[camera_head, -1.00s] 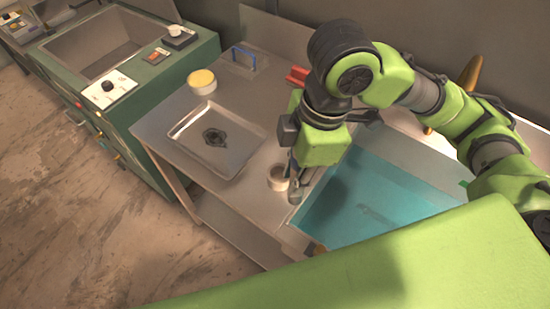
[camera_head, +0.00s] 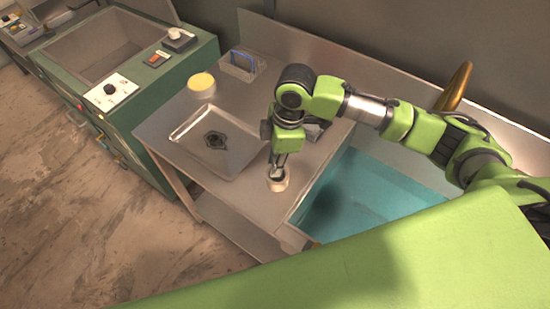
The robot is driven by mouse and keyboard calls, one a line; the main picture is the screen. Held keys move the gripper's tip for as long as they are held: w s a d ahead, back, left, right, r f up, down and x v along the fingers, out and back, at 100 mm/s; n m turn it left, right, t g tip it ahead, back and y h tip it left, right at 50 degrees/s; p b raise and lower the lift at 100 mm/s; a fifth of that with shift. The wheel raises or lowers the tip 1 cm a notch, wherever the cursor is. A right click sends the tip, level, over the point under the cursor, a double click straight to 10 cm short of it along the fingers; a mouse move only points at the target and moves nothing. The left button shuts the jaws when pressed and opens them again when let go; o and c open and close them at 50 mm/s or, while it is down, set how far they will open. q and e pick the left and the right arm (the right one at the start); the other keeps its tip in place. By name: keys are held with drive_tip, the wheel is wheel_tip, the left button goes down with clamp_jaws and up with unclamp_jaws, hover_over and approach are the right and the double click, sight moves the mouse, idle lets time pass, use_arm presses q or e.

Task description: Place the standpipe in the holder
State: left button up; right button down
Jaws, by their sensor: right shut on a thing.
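My right gripper (camera_head: 279,160) points down over the front right part of the steel worktop. It is shut on the standpipe, a small grey piece (camera_head: 277,174) that is mostly hidden by the fingers. Its lower end is at the mouth of a small beige round cup, which looks like the holder (camera_head: 277,185), standing on the worktop. I cannot tell how deep the standpipe sits in it. My left gripper is not in view.
A shallow steel tray (camera_head: 190,150) with a dark ring-like part (camera_head: 215,140) lies left of the holder. A yellow-topped tub (camera_head: 202,84) and a wire basket with a blue handle (camera_head: 243,65) stand behind. A teal basin (camera_head: 375,195) opens to the right.

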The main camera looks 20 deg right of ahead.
drive_tip(key=shift+f, duration=0.1)
drive_tip(key=shift+f, duration=0.1)
drive_tip(key=c, duration=1.8)
unclamp_jaws()
drive_tip(key=shift+c, duration=0.2)
drive_tip(key=r+b, duration=0.1)
drive_tip(key=r, duration=0.2)
drive_tip(key=d+r+b, duration=0.1)
drive_tip(key=r, duration=0.3)
drive_tip(key=r+b, duration=0.1)
drive_tip(key=r, duration=0.3)
drive_tip(key=shift+s+d+r, duration=0.1)
drive_tip(key=shift+d, duration=0.15)
drive_tip(key=shift+d+r, duration=0.1)
drive_tip(key=shift+r, duration=0.35)
